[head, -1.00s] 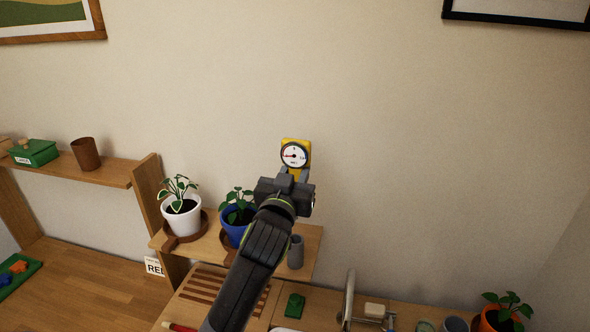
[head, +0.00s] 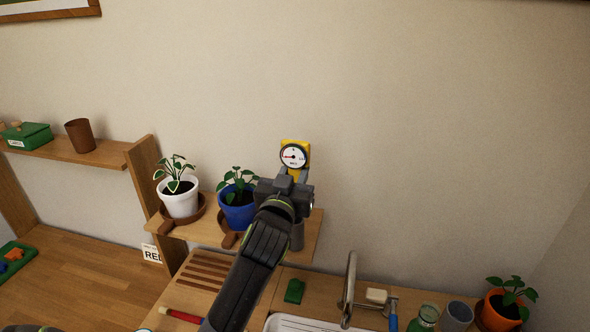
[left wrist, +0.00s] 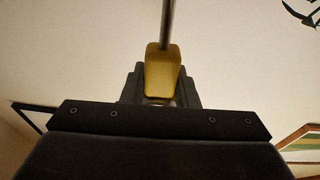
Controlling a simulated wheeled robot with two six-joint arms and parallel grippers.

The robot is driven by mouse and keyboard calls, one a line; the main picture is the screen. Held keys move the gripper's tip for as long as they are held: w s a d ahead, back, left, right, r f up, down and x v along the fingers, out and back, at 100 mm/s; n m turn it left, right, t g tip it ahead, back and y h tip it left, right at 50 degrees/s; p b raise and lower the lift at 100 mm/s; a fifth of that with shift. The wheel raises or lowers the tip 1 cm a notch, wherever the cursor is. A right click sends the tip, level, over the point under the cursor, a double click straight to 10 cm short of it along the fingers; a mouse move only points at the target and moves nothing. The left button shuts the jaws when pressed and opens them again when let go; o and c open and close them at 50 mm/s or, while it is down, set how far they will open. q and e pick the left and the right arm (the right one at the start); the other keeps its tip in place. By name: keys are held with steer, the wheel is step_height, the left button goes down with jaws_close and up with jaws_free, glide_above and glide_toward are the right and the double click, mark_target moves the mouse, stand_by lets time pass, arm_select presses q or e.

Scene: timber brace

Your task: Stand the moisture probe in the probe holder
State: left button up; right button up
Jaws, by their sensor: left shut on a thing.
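The moisture probe has a yellow body with a round white dial (head: 294,156) and a red pointer. My left gripper (head: 291,178) is shut on it and holds it up in front of the bare wall. In the left wrist view, the yellow probe body (left wrist: 162,75) sits between the fingers, and its thin metal rod runs off the picture's top edge. The probe holder appears to be the grey cylinder (head: 297,236) on the small wooden shelf. It shows just below the gripper in the head view, its top partly hidden by the gripper. My right gripper is not in view.
On the shelf (head: 312,228), a blue pot (head: 238,216) and a white pot (head: 181,201) with plants stand left of the grey cylinder. Below are a slatted board (head: 205,272), a green object (head: 294,291), a tap (head: 349,290) and an orange pot (head: 500,312).

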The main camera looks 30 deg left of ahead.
arm_select(q)
steer(key=shift+f+b, duration=0.9)
steer(key=shift+f, duration=0.5)
steer(key=shift+f+b, duration=1.7)
steer(key=shift+f, duration=0.65)
steer(key=o, duration=1.1)
steer(key=shift+f, duration=0.1)
